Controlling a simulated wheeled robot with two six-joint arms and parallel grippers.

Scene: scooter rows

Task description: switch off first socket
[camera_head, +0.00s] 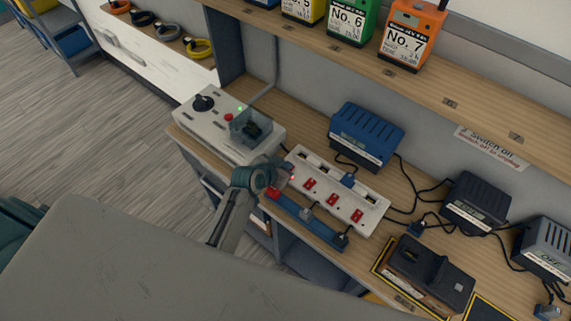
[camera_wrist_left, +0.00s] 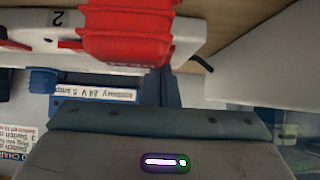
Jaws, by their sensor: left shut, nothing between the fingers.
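A white socket strip (camera_head: 376,203) lies on the wooden bench with several red switches along its front, such as one red switch (camera_head: 332,200). The first switch's position is hidden. My right gripper is not in view.
A white control box (camera_head: 207,120) with a knob and clear cover stands left. A blue charger (camera_head: 366,133) stands behind the strip; a dark charger (camera_head: 475,202) and grey charger (camera_head: 545,248) stand right, with cables between. A blue rail (camera_head: 322,231) runs along the strip's front. A shelf hangs above.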

